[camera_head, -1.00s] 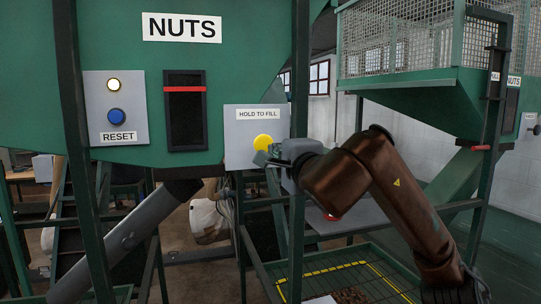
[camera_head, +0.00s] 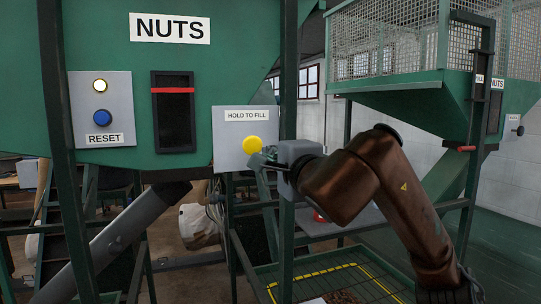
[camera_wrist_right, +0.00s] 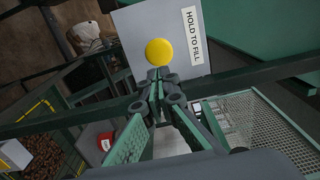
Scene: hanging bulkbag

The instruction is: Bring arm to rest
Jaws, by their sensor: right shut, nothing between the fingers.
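My right arm (camera_head: 405,200) reaches in from the lower right of the head view, bent at the elbow. My right gripper (camera_head: 264,161) is shut and empty, with its tips just below and right of the yellow button (camera_head: 252,145). The button sits on the grey "HOLD TO FILL" panel (camera_head: 228,150) of the green NUTS hopper. In the right wrist view the button (camera_wrist_right: 158,52) shows just beyond the shut fingertips (camera_wrist_right: 157,76); I cannot tell whether they touch it. My left gripper is not in view.
A dark green post (camera_head: 288,60) stands beside the panel, close to my right wrist. A grey panel with a blue button (camera_head: 101,117) and RESET label is at left. A yellow-outlined grated platform (camera_head: 330,283) lies below. A second green hopper (camera_head: 400,90) stands at right.

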